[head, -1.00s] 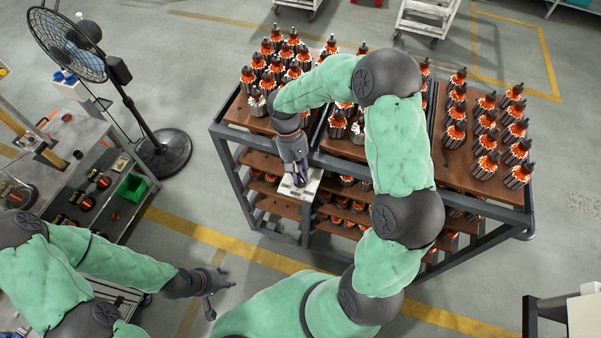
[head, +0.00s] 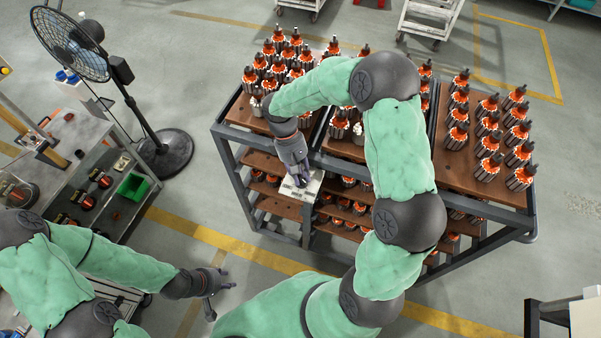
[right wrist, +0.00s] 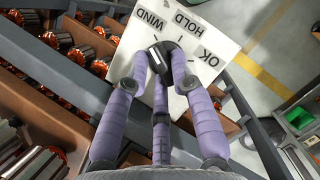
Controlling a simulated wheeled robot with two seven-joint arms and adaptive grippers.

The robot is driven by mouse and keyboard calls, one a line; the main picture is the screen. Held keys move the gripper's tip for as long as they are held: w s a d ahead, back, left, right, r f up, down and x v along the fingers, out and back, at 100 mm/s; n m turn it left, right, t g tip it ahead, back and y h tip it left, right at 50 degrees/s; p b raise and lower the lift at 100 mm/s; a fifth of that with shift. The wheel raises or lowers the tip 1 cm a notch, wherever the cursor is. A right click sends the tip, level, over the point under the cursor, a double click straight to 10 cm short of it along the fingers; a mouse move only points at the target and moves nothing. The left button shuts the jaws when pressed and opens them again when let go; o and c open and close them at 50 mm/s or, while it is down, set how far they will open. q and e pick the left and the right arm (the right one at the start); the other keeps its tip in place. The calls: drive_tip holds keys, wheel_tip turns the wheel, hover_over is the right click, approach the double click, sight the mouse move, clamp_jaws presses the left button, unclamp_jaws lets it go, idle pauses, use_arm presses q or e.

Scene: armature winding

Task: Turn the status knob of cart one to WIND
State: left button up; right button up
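The dark status knob (right wrist: 158,60) has a white line that slants up and left, roughly to the WIND side. My right gripper (right wrist: 161,72) has its purple fingers around the knob, apparently closed against its sides; part of the knob is hidden. In the head view my right gripper (head: 299,178) is over the panel. My left gripper (head: 220,294) is open and empty over the floor.
Cart one (head: 228,140) carries several orange and dark armatures on its wooden shelves. A bench (head: 70,150) with a green bin (head: 133,186) and a standing fan (head: 160,150) are at the left.

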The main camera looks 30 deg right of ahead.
drive_tip(key=shift+o, duration=0.7)
drive_tip(key=shift+s+f, duration=0.1)
drive_tip(key=v, duration=1.2)
